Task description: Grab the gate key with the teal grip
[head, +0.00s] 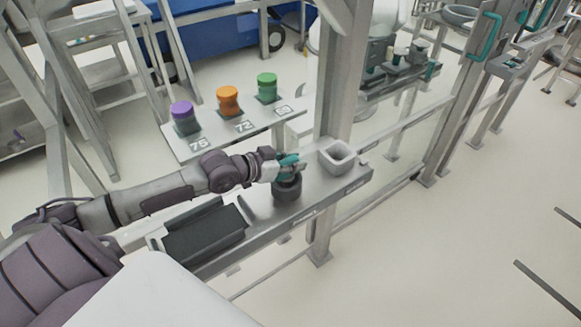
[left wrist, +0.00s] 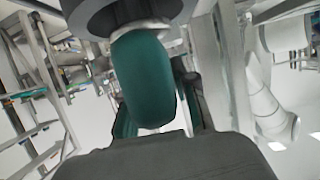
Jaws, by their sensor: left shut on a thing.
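The gate key's teal grip (head: 289,158) is at the end of my left arm in the head view, directly above a dark round holder (head: 287,188) on the metal shelf. My left gripper (head: 283,165) is shut on the teal grip. In the left wrist view the teal grip (left wrist: 146,80) fills the middle, with a pale collar and a dark round part at its top end. The gripper hides part of the key. I cannot tell whether the key is still seated in the holder. My right gripper is not in view.
A pale square bin (head: 337,158) stands on the shelf right of the holder, and a black tray (head: 204,235) lies to its left. Behind, a numbered shelf (head: 205,145) carries purple-, orange- and green-topped pots. A metal post (head: 338,90) rises behind the bin. Floor at right is open.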

